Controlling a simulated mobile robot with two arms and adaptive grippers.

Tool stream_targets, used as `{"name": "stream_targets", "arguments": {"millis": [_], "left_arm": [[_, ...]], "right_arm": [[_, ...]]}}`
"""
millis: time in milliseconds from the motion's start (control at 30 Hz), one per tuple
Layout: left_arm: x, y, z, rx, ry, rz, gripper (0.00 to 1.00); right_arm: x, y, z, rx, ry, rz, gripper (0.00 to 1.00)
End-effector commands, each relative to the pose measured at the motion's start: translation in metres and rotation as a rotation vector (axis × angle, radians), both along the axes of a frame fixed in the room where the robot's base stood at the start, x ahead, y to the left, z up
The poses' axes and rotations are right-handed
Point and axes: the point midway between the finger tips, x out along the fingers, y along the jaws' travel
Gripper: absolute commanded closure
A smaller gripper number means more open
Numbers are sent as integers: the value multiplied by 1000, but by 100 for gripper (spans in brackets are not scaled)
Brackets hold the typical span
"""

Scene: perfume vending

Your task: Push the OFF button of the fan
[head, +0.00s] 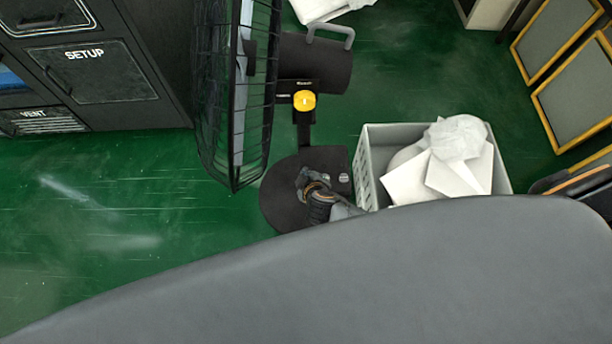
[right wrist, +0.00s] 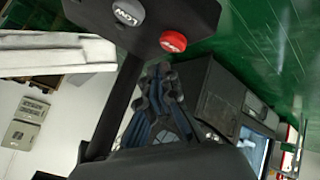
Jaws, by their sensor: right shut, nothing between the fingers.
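The black fan (head: 237,95) stands upright, with its caged head at left of centre in the head view. Its dark round base (head: 278,205) is on the floor, and small grey buttons (head: 343,177) show on the base panel. In the right wrist view, the dark panel carries a red button (right wrist: 173,42) with hard-to-read white lettering and a grey button (right wrist: 130,12) marked LOW. My right gripper (head: 306,180) is over the base, left of the grey buttons; it also shows in the right wrist view (right wrist: 158,76), shut and empty, its tips apart from the red button in the picture. My left gripper is out of view.
A grey crate (head: 375,160) with white paper and plastic stands right of the base. A dark cabinet (head: 105,70) marked SETUP is at the left. Yellow-edged panels (head: 575,100) are at the right. Green floor (head: 110,210) is clear at the lower left.

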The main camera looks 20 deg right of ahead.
Motion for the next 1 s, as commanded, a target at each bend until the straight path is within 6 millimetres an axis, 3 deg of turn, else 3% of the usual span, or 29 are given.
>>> {"name": "stream_targets", "arguments": {"millis": [100,367,1000], "left_arm": [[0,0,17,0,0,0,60],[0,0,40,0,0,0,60],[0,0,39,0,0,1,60]], "right_arm": [[0,1,18,2,-1,-1,100],[0,0,42,0,0,0,100],[0,0,41,0,0,0,100]]}}
